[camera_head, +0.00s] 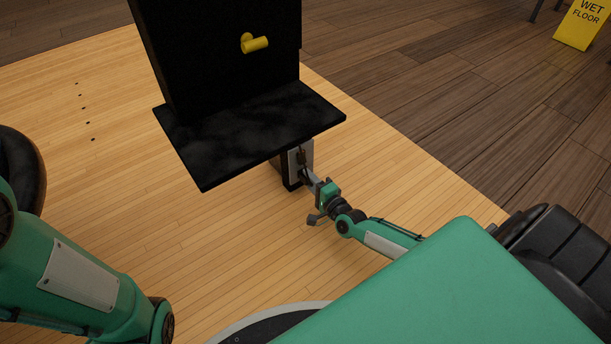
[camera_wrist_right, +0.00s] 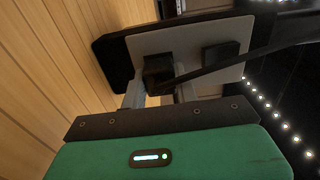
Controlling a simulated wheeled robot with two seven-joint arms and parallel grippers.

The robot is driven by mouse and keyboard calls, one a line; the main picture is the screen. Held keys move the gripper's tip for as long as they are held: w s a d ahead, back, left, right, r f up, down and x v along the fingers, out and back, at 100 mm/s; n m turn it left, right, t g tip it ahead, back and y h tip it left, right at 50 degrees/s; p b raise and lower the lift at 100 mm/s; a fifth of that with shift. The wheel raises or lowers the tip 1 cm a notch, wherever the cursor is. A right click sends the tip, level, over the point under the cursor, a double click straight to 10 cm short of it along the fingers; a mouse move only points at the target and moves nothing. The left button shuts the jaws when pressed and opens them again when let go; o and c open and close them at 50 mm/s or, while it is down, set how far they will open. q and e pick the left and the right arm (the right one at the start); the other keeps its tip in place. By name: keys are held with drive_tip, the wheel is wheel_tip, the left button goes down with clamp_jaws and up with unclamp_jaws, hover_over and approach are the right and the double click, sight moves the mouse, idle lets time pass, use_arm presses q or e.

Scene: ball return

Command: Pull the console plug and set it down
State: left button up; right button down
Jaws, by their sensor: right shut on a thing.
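The console plug (camera_wrist_right: 158,70) is a small black block at the grey outlet plate (camera_wrist_right: 190,48) in the right wrist view. My right gripper (camera_wrist_right: 160,88) is shut on it, one finger on each side. A black cord (camera_wrist_right: 225,70) runs from the plug off to the right. The head view shows the outlet plate (camera_head: 304,155) low on the console's post, with my right gripper (camera_head: 307,178) reaching it from the lower right. The plug is too small there to make out clearly. Whether it is fully seated cannot be told. My left gripper is out of view.
The black console (camera_head: 215,60) has a yellow handle (camera_head: 254,43) and a broad black shelf (camera_head: 255,130) above the outlet. A second black block (camera_wrist_right: 220,54) sits on the plate. The wooden floor (camera_head: 230,240) is open around it. A yellow wet-floor sign (camera_head: 583,25) stands far right.

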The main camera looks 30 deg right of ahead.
drive_tip(key=shift+s+d+p, duration=0.15)
drive_tip(key=shift+s+p, duration=0.3)
drive_tip(key=shift+s, duration=0.9)
drive_tip(key=shift+s+d+p, duration=0.1)
drive_tip(key=shift+s+p, duration=0.35)
drive_tip(key=shift+s, duration=0.9)
